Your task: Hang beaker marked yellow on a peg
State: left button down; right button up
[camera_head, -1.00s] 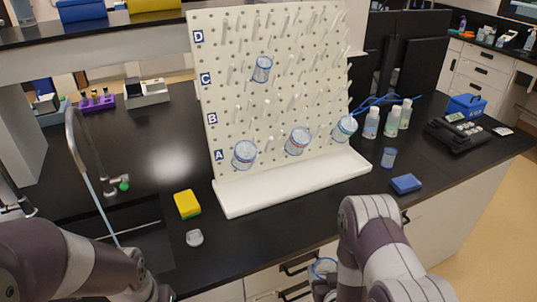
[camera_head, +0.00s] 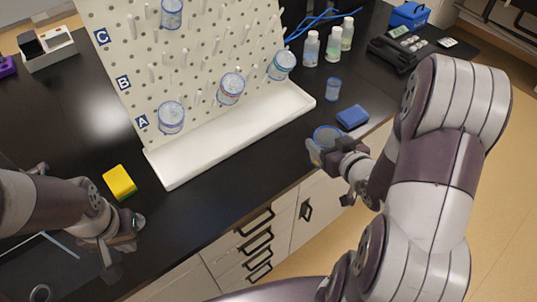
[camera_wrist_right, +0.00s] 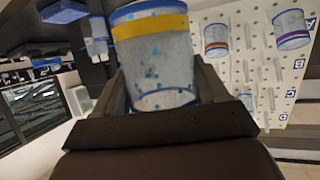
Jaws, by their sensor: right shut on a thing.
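A clear beaker with a yellow band (camera_wrist_right: 150,28) and blue specks fills the middle of the right wrist view. My right gripper (camera_wrist_right: 158,92) is shut on it. In the head view the beaker's blue rim (camera_head: 326,134) shows above my right gripper (camera_head: 328,152), near the counter's front edge, to the right of the rack's tray. The white pegboard (camera_head: 135,75) has many bare pegs in rows marked A, B and C. Several beakers hang on it. My left gripper (camera_head: 118,248) is low at the left over the counter edge, its fingers unclear.
A yellow sponge (camera_head: 119,181) lies left of the rack's white tray (camera_head: 230,135). A small beaker (camera_head: 332,89) and a blue block (camera_head: 352,117) stand on the right counter. Orange-banded (camera_wrist_right: 215,40) and purple-banded (camera_wrist_right: 290,30) beakers show in the wrist view.

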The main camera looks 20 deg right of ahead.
jog(key=w+a+f, duration=0.2)
jog(key=f, duration=0.1)
jog(key=w+a+f, duration=0.2)
jog(key=w+f, duration=0.1)
jog(key=w+a+f+p, duration=0.1)
jog(key=w+a+f, duration=0.1)
jog(key=w+f, duration=0.1)
jog(key=shift+a+f, duration=0.3)
jog(key=shift+a, duration=0.1)
jog(key=shift+f, duration=0.4)
jog(key=shift+w+f, duration=0.1)
jog(key=shift+w, duration=0.05)
jog(key=shift+f+b, duration=0.2)
jog(key=shift+b, duration=0.1)
jog(key=o, duration=0.9)
jog(key=shift+r, duration=0.1)
jog(key=shift+c, duration=0.2)
pick_arm(q)
jog(key=shift+s+a+r, duration=0.1)
jog(key=shift+s+r, duration=0.2)
jog(key=shift+s, duration=0.05)
pick_arm(e)
jog(key=shift+o, duration=0.8)
